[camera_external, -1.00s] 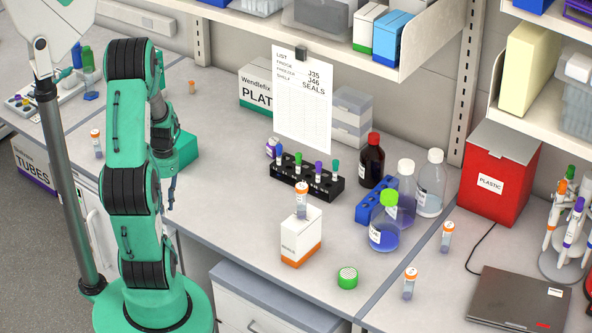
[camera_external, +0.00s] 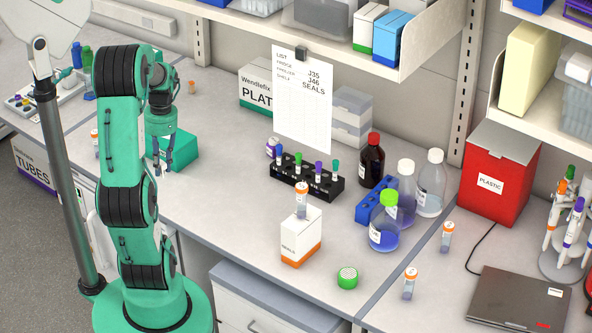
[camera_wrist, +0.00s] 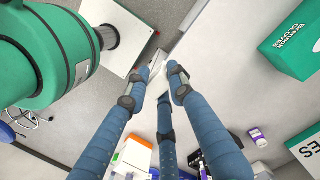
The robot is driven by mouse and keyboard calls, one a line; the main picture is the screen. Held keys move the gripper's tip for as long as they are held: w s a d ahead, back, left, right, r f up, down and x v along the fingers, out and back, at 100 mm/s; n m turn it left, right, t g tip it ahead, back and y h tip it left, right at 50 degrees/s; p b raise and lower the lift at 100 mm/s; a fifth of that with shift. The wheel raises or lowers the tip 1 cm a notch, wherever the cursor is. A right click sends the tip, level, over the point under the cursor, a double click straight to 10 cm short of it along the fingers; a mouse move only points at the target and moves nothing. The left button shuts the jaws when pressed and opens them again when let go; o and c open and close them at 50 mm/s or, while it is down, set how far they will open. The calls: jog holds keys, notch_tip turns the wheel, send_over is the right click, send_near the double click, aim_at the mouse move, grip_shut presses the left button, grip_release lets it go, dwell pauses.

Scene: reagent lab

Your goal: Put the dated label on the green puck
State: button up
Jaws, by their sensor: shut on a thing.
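The green puck (camera_external: 347,278) lies on the bench near its front edge, right of the white and orange box. My gripper (camera_external: 165,170) is far to its left, in front of the green glove box. In the wrist view my gripper (camera_wrist: 162,72) has its fingers drawn together on a small white piece, which looks like the dated label. It is mostly hidden by the fingertips, and no writing on it can be read. The puck cannot be made out in the wrist view.
The white and orange box (camera_external: 301,238) with a tube (camera_external: 301,201) on top stands between gripper and puck. Behind are a black rack (camera_external: 305,183) of capped tubes and several bottles. Loose tubes (camera_external: 410,283) stand right of the puck. The bench front left of the box is clear.

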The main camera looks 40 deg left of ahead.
jog(key=w+d+m+p, duration=0.1)
jog(key=w+d+m, duration=0.3)
jog(key=d, duration=0.9)
jog(key=w+d+m+p, duration=0.1)
jog(key=w+d+m, duration=0.3)
jog(key=d, duration=0.8)
jog(key=s+d+m+t+y+p, duration=0.1)
jog(key=s+d+m, duration=0.35)
jog(key=d, duration=0.85)
jog(key=s+d+m+p, duration=0.1)
jog(key=s+d+m, duration=0.35)
jog(key=d, duration=0.85)
notch_tip(320, 180, down, 11)
jog(key=shift+n, duration=0.3)
jog(key=shift+f, duration=0.1)
send_over(350, 274)
jog(key=shift+f, duration=0.75)
